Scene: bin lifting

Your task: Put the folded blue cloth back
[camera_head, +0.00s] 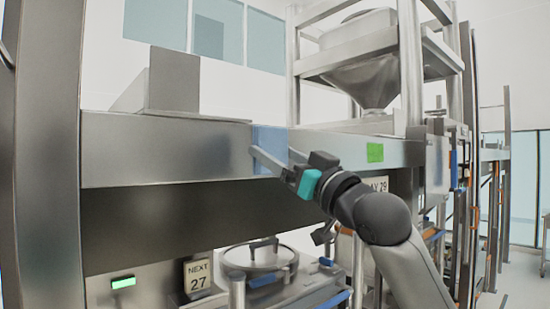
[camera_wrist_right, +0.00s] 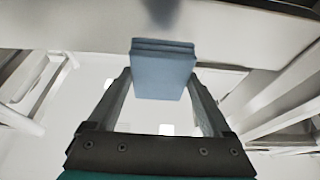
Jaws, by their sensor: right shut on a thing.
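The folded blue cloth (camera_head: 268,136) shows in the head view at the front face of a steel beam. In the right wrist view the cloth (camera_wrist_right: 164,78) is a flat blue block with several folded layers at its far edge. My right gripper (camera_head: 271,152) is shut on the cloth, with one finger at each side of it (camera_wrist_right: 162,82). In the right wrist view the cloth's far end is close to a pale surface; I cannot tell if they touch. My left gripper is not in view.
The steel beam (camera_head: 165,150) runs across the head view, with a grey block (camera_head: 173,80) on top at left and a green square (camera_head: 375,152) at right. A steel hopper (camera_head: 365,60) stands behind.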

